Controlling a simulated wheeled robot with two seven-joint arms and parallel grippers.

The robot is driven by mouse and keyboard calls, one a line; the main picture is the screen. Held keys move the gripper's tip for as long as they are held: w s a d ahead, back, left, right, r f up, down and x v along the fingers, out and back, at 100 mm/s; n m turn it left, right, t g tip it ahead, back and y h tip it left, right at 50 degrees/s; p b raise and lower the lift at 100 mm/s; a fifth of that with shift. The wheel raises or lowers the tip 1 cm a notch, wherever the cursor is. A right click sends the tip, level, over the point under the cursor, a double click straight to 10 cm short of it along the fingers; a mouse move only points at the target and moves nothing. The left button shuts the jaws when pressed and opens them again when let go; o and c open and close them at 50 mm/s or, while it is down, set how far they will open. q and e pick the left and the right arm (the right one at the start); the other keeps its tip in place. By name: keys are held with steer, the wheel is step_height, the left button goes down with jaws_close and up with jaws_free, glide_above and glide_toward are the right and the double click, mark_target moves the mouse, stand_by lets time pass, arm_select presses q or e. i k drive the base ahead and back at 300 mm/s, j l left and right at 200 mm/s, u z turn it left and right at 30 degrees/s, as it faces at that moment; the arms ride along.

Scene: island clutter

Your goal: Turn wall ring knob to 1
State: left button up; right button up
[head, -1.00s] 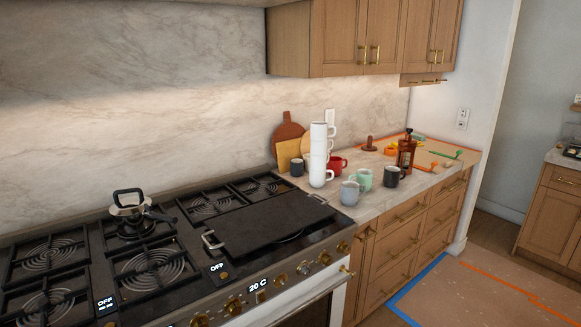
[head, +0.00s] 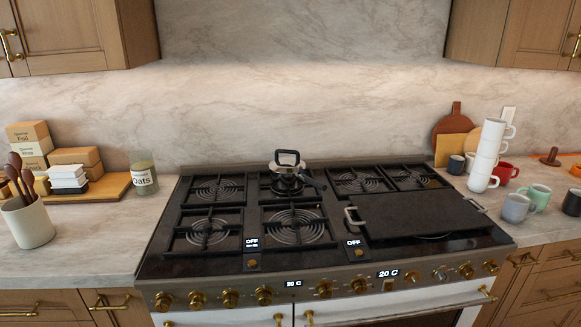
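The stove (head: 215,284) has a row of brass knobs along its front panel, such as one at the left (head: 163,301), one in the middle (head: 324,289) and one at the right (head: 491,266). A silver knob (head: 439,273) stands among those at the right. I cannot tell which is the wall ring knob, and the knob markings are too small to read. Small displays (head: 251,243) (head: 354,242) on the cooktop read OFF. Two panel displays (head: 293,283) (head: 388,273) read 20 C. Neither of my grippers is in view.
A kettle (head: 287,180) stands on a back burner. A black griddle (head: 415,212) covers the right burners. Stacked white cups (head: 487,155) and several mugs stand on the right counter. A utensil crock (head: 28,222), boxes and an oats jar (head: 144,177) stand on the left counter.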

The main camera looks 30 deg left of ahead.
mark_target(264, 299)
steer(key=u, duration=1.15)
